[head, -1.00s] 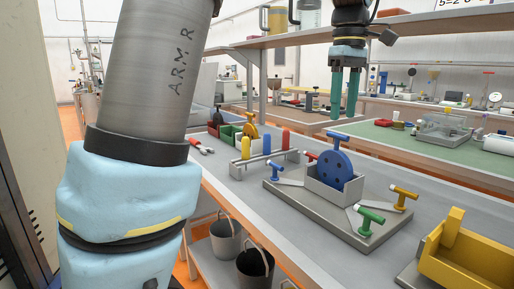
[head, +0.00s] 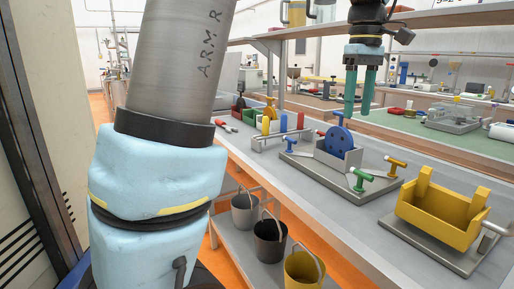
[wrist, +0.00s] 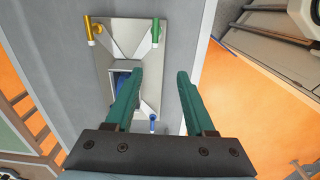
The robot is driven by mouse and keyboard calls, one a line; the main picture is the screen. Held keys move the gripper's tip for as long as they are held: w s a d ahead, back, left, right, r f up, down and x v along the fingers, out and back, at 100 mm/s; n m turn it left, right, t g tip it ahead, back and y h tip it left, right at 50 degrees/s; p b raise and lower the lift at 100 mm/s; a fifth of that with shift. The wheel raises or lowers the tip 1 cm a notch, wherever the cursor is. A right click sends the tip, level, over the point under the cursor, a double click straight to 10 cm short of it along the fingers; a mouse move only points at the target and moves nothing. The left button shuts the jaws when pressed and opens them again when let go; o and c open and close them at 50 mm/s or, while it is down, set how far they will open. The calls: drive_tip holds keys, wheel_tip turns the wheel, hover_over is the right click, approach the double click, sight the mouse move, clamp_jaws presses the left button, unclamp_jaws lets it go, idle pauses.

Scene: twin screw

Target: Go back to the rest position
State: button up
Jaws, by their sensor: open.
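My gripper (head: 360,92) is open and empty, with two green fingers pointing down above the far side of the bench in the head view. In the wrist view my gripper (wrist: 158,98) has its fingers apart with nothing between them. Below it is a grey fixture plate (wrist: 110,42) carrying screws with yellow, green and blue handles. In the head view the blue disc (head: 338,141) stands in the grey holder of that plate. The green-handled screw (head: 360,178) and the orange-yellow-handled screw (head: 396,162) sit at the plate's near and right sides.
A yellow open fixture (head: 440,209) stands at the right on the bench (head: 290,185). Several coloured cylinders (head: 283,123) stand in a rack farther back. Buckets (head: 269,238) sit on the lower shelf. An upper shelf (head: 430,30) runs behind my gripper.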

drive_tip(key=s+a+f+m+p, duration=0.1)
drive_tip(key=a+f+m, duration=0.1)
drive_tip(key=a+f, duration=0.4)
drive_tip(key=s+a+f+m+t+p, duration=0.1)
drive_tip(key=a+f, duration=0.5)
drive_tip(key=a, duration=0.7)
drive_tip(key=s+a+f+m+p, duration=0.2)
drive_tip(key=s+a+f+m, duration=0.1)
drive_tip(key=a+f, duration=0.4)
drive_tip(key=shift+s+a+m+t, duration=0.2)
drive_tip(key=shift+a+m+t, duration=0.1)
drive_tip(key=shift+a, duration=0.95)
